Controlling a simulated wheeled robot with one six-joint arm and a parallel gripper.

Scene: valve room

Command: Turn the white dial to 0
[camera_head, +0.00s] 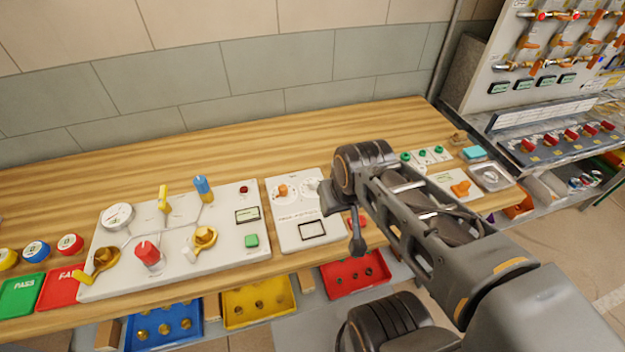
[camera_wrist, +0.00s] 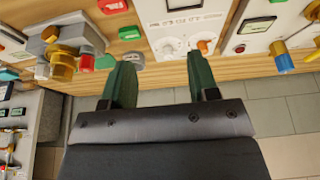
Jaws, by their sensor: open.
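The white dial (camera_head: 309,186) sits on a white panel (camera_head: 289,247) on the wooden bench, right of an orange dial (camera_head: 282,191). In the wrist view the picture is turned over, and the white dial (camera_wrist: 168,47) shows left of the orange dial (camera_wrist: 203,46). A framed window is on the same panel; its reading is too small to tell. My gripper (camera_head: 357,243) hangs at the panel's right side in the head view. In the wrist view my gripper (camera_wrist: 160,62) is open and empty, its two fingers apart, with the white dial beyond the gap between them.
A larger panel (camera_head: 120,270) with a gauge, levers and knobs stands left. A panel with green buttons (camera_head: 422,156) and an orange knob (camera_head: 461,189) lie right. Red (camera_head: 340,283), yellow and blue trays sit below the bench edge. The bench behind the panels is clear.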

